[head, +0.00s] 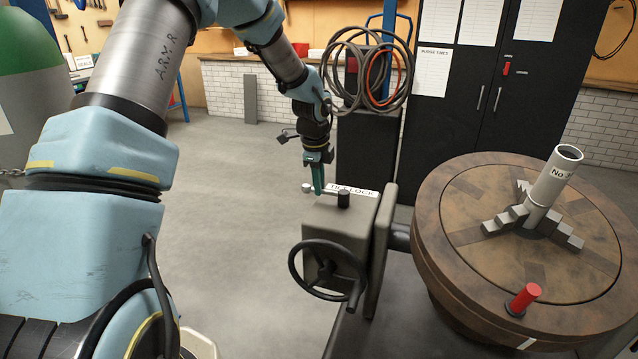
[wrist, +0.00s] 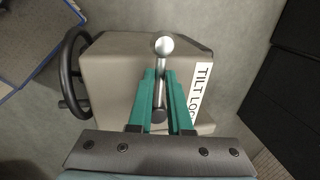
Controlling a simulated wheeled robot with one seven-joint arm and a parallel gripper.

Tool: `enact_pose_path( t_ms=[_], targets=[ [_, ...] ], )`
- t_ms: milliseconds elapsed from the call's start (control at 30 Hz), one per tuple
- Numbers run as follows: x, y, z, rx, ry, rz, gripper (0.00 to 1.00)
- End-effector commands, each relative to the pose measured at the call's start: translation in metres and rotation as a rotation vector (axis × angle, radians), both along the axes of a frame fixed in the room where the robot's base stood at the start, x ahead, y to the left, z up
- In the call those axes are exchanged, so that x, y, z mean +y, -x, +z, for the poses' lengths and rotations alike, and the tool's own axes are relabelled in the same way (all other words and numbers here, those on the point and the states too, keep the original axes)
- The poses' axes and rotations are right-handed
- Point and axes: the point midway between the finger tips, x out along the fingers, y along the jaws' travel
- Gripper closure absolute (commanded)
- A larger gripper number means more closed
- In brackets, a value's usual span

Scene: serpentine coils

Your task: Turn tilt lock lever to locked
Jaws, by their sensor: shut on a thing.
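The tilt lock lever is a metal rod with a silver ball knob (wrist: 164,46); the knob also shows in the head view (head: 306,187). Its black pivot (head: 343,199) stands on top of the grey housing (head: 335,222), next to a white label (wrist: 201,95) reading TILT LOCK. My gripper (wrist: 161,76) has green fingers, one on each side of the lever rod, shut on it between the knob and the pivot. In the head view my gripper (head: 318,188) reaches down to the lever at the housing's far left edge. The fingers partly hide the rod.
A black handwheel (head: 328,271) sits on the housing's front face. To the right is a round brown turntable (head: 450,215) with a stepped clamp, a grey pipe (head: 554,178) and a red handle (head: 524,298). A black cart with coiled hoses (head: 368,75) stands behind. Floor to the left is clear.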

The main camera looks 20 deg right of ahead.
Motion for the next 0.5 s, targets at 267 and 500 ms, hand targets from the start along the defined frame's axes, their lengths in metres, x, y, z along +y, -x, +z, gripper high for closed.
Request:
enact_pose_path(
  t_ms=[267,500],
  targets=[
    [-0.0026,-0.0007,0.0012,-0.004,0.006,-0.002,0.74],
    [-0.0014,-0.0004,0.0006,-0.003,0.003,-0.001,0.53]
  ],
)
